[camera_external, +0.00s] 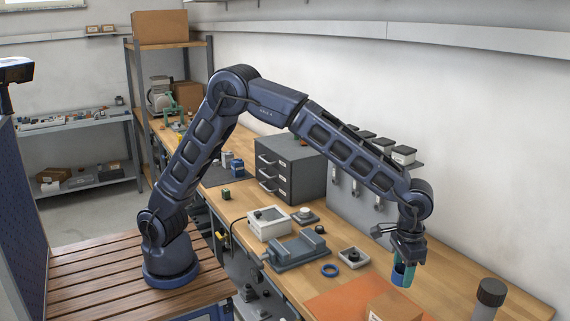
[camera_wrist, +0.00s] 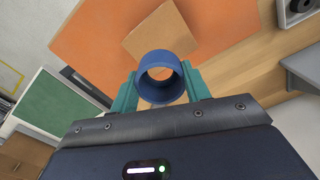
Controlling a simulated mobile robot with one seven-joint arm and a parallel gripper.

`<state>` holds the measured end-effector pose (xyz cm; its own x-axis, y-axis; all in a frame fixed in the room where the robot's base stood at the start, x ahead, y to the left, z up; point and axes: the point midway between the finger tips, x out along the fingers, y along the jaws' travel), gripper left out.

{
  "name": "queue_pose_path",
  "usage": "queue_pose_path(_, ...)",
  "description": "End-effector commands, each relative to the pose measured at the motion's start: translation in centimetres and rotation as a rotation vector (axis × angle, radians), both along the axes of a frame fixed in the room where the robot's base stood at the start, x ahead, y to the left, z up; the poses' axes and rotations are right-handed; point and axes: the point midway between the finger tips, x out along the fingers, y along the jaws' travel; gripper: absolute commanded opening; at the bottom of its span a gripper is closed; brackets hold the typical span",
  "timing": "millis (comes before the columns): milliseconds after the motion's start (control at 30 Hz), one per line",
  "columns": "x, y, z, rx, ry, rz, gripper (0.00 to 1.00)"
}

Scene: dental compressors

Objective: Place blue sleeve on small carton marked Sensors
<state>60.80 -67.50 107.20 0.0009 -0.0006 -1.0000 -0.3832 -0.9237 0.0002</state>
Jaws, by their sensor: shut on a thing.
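My gripper (camera_external: 402,268) hangs over the right part of the workbench. Its teal fingers are shut on the blue sleeve (camera_external: 398,276), a short open tube. The wrist view shows the sleeve (camera_wrist: 160,57) between both fingertips (camera_wrist: 160,84), and I see through its bore. A small brown carton (camera_external: 394,309) sits on the orange mat, below and in front of the gripper in the external view. In the wrist view the carton (camera_wrist: 158,30) lies just beyond the sleeve, partly covered by it. The sleeve is apart from the carton in the external view. No marking on the carton is readable.
The orange mat (camera_external: 335,304) lies on the bench. A blue ring (camera_external: 330,270), a small tray (camera_external: 353,257) and a grey vise-like fixture (camera_external: 295,250) stand to the left. A grey cylinder with a dark top (camera_external: 490,294) stands to the right. The wall runs behind.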

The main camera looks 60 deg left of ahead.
Motion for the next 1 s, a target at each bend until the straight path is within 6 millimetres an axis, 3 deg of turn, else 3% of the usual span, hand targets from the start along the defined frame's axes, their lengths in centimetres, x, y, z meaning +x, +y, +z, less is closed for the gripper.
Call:
queue_pose_path(200,-0.1,0.0,-3.9,0.0,0.001,0.001,0.23)
queue_pose_path(467,0.0,0.0,-5.4,0.0,0.0,0.001,0.23)
queue_pose_path(733,0.0,0.0,-8.9,0.003,0.001,0.0,0.23)
queue_pose_path(1000,0.0,0.0,-9.3,0.0,-0.001,0.0,0.23)
